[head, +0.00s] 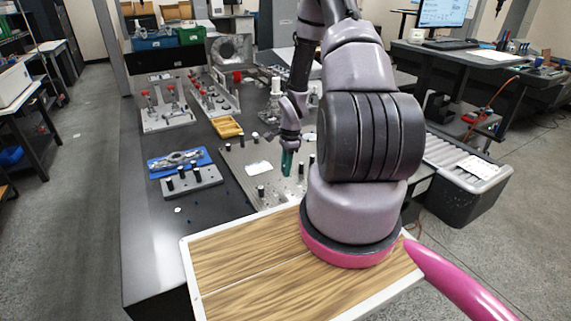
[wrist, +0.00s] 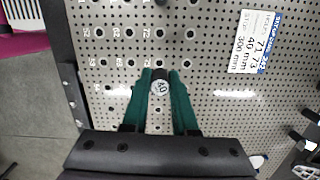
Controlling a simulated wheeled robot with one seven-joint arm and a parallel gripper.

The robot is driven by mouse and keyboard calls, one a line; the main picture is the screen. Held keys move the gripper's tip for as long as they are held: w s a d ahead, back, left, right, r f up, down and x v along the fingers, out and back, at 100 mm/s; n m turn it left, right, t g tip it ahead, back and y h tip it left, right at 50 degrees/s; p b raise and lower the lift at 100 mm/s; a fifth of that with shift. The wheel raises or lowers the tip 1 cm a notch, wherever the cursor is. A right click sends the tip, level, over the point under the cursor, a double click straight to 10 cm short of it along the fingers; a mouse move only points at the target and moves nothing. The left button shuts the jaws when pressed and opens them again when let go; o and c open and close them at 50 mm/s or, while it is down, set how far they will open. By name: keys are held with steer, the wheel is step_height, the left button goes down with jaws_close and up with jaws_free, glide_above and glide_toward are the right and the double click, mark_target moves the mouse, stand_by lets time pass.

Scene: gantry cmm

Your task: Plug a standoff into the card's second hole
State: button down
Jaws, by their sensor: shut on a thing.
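My gripper (wrist: 160,88) is shut on a standoff (wrist: 160,86) with a round white top marked 40. In the head view my gripper (head: 288,163) hangs low over the perforated plate (head: 240,183), its green fingers pointing down. The standoff's lower end is hidden in both views, so I cannot tell whether it touches the plate. The setup card (wrist: 256,42) lies on the plate (wrist: 215,95), at the upper right of the wrist view, and reads 71, 73, 40 mm, stop 300 mm. Printed numbers beside the holes are small; 71 seems legible left of the standoff's column.
Black posts stand on the plate, one (head: 261,192) near its front left. A grey block (head: 191,182) with several dark standoffs sits left of the plate. Behind it are a blue mat (head: 180,162) with a metal part and a yellow tray (head: 227,127). Red-knobbed clamps stand farther back.

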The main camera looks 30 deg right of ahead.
mark_target(285, 181)
steer(key=shift+f, duration=2.1)
steer(key=shift+a+f, duration=0.1)
steer(key=shift+f, duration=0.85)
stand_by(0.4)
steer(key=c, duration=0.6)
jaws_free()
step_height(285, 181, up, 11)
steer(key=d, duration=0.1)
steer(key=shift+d, duration=0.15)
steer(key=shift+f, duration=0.1)
